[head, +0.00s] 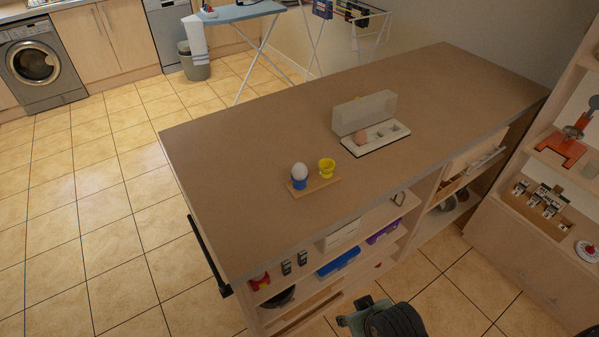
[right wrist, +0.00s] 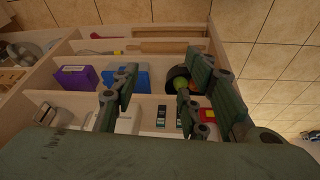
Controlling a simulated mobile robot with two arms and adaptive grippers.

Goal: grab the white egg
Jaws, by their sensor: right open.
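The white egg (head: 300,170) stands upright in a blue egg cup (head: 299,184) on a small wooden board (head: 319,185) on the counter top. A yellow egg cup (head: 327,168) stands beside it on the same board and looks empty. My right gripper is at the bottom edge of the head view, beyond the counter's near side and well apart from the egg. In the right wrist view my right gripper (right wrist: 157,88) is open and empty, facing the shelves under the counter. The egg is not in that view. My left gripper is not in view.
A white open box (head: 364,112) with a brownish egg (head: 360,137) stands right of the board. The counter top (head: 230,150) is otherwise mostly clear. Below it, open shelves hold a blue box (right wrist: 127,78), a purple box (right wrist: 75,77) and other items. Another shelf unit stands at right.

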